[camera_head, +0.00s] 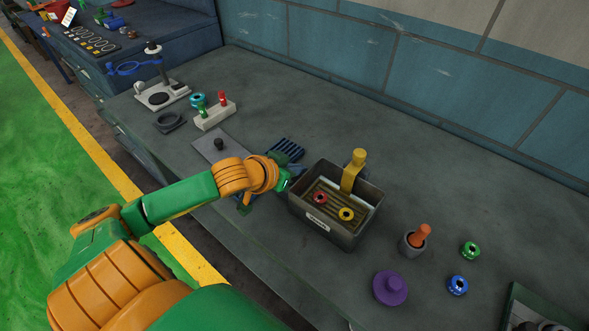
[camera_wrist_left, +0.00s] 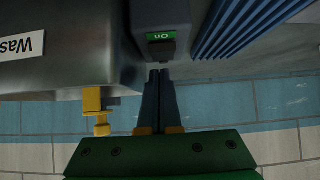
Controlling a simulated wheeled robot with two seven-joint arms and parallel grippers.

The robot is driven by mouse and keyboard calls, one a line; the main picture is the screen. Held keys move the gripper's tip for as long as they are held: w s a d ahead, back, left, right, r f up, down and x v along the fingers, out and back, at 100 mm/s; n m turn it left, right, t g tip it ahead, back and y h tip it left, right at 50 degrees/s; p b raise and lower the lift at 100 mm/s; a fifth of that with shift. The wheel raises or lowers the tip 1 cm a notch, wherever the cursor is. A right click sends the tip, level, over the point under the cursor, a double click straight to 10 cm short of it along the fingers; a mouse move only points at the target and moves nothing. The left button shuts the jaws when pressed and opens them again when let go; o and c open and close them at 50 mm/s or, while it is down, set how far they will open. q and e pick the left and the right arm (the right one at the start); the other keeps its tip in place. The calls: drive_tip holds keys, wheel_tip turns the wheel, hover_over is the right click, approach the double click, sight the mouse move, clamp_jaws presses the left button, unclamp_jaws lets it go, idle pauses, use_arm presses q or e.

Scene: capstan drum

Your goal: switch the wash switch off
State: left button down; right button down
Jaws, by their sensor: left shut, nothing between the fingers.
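The wash switch (camera_wrist_left: 161,50) is a dark block on the side of the wash tub in the left wrist view, with a green label (camera_wrist_left: 161,37) reading "On" upside down. My left gripper (camera_wrist_left: 160,73) is shut and empty, its fingertips right at the switch's edge; I cannot tell whether they touch. The grey wash tub (camera_wrist_left: 70,75) fills the left of that view. In the head view my left gripper (camera_head: 289,178) is at the left side of the tub (camera_head: 312,230), and I cannot make out the switch there. My right gripper is not in view.
The tub holds a red ring (camera_head: 320,198) and a yellow ring (camera_head: 346,214), with a yellow spout (camera_head: 353,171) at its back. A blue slatted rack (camera_head: 288,149) stands close behind my gripper. A purple knobbed disc (camera_head: 390,288) and a grey cup (camera_head: 412,246) are to the right.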

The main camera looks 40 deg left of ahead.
use_arm(q)
drive_tip(key=r+p, duration=0.4)
drive_tip(key=p, duration=0.1)
drive_tip(key=shift+w+a+r, duration=0.1)
drive_tip(key=shift+w+r, duration=0.15)
drive_tip(key=shift+w, duration=0.05)
drive_tip(key=shift+s+r+p, duration=0.3)
drive_tip(key=w+r+p+v, duration=0.1)
drive_tip(key=v, duration=0.7)
drive_tip(key=shift+s+r+p, duration=0.2)
drive_tip(key=shift+r+p, duration=0.15)
drive_tip(key=shift+r, duration=0.1)
drive_tip(key=shift+f, duration=0.1)
